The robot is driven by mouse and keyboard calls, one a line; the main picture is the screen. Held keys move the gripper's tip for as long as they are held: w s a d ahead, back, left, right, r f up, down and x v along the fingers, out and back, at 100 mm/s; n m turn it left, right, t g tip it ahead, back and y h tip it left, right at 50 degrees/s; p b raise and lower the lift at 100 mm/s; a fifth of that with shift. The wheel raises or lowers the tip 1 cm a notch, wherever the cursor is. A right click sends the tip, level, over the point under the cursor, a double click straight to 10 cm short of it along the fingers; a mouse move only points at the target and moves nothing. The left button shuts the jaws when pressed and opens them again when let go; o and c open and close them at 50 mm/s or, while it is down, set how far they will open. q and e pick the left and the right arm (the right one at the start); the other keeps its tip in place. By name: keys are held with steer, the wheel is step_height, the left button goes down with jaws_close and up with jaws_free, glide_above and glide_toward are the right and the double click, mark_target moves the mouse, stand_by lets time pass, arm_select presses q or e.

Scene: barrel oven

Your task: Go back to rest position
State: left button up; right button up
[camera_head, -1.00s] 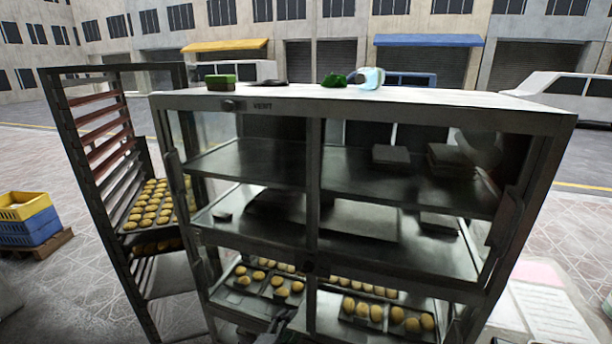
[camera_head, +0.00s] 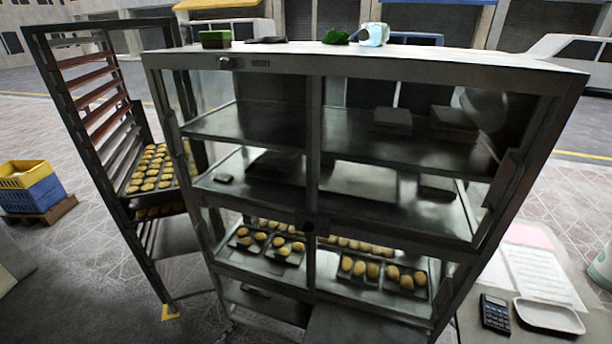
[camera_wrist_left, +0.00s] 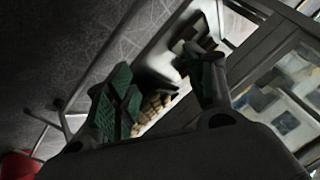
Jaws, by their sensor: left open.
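My left gripper (camera_wrist_left: 160,95) shows in the left wrist view, with its two green-padded fingers spread apart and nothing between them. Beyond the fingers are a tray of buns (camera_wrist_left: 155,103) and a glass-fronted frame, apart from the gripper as far as I can tell. Neither gripper shows in the head view. The large metal display cabinet (camera_head: 315,70) fills the middle of the head view. Trays of buns (camera_head: 270,243) sit on its lower shelf, left and right of the centre post. Its upper shelves carry a few dark flat items.
A tall rack (camera_head: 95,110) with a tray of buns (camera_head: 153,170) stands at the left. Yellow and blue crates (camera_head: 32,185) sit on a pallet farther left. A table at the lower right holds a calculator (camera_head: 494,313), a white tray (camera_head: 549,316) and papers. Paved floor lies open at left.

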arm_select(q)
steer(key=s+a+f+n+g+y, duration=0.1)
steer(key=s+a+f+n+g, duration=0.15)
steer(key=s+f, duration=0.7)
steer(key=s+a+f+n+g+y, duration=0.15)
steer(key=s+a+f, duration=0.35)
steer(key=s, duration=0.7)
steer(key=s+d+f+n+g, duration=0.1)
steer(key=s+d+f, duration=0.1)
steer(key=s, duration=0.5)
steer(key=s+d+f+n+g+h, duration=0.1)
steer(key=s+d+f, duration=0.1)
steer(key=s, duration=0.5)
steer(key=s+d+f+g, duration=0.1)
steer(key=s+d+f, duration=0.1)
steer(key=s+d, duration=0.2)
steer(key=s, duration=0.3)
steer(key=shift+s+d+n+g, duration=0.15)
steer(key=shift+s+n+g, duration=0.15)
steer(key=shift+n, duration=0.1)
steer(key=shift+w+f+h, duration=0.1)
steer(key=shift+h, duration=0.15)
